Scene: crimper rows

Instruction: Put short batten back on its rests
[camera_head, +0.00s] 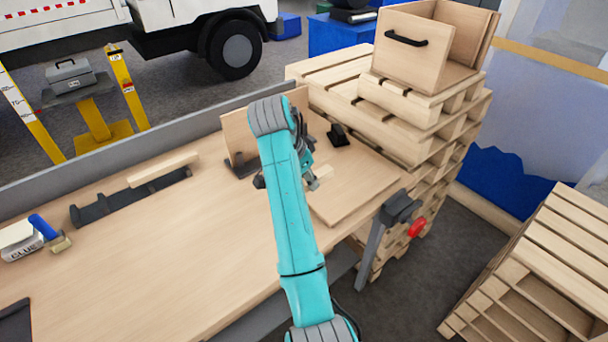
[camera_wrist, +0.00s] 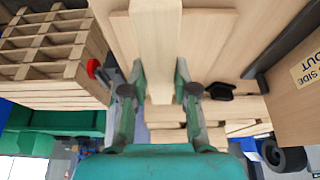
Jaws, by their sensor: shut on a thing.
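My gripper (camera_head: 308,182) is over the right part of the workbench, largely hidden behind my own arm in the head view. It is shut on a pale wooden batten (camera_wrist: 156,45), which runs between the two fingers in the wrist view. A small pale end of this batten (camera_head: 323,174) shows beside the gripper in the head view. A dark slotted holder (camera_head: 130,197) lies on the left of the bench, with another pale batten (camera_head: 163,169) along its back side. I cannot tell which black supports are the short batten's rests.
An upright wooden panel (camera_head: 236,134) stands in a black bracket (camera_head: 240,167) left of my arm. A black block (camera_head: 338,136) is on the bench behind. A clamp with a red knob (camera_head: 417,227) is at the bench's right edge. Stacked pallets (camera_head: 425,125) stand beyond. The bench middle is clear.

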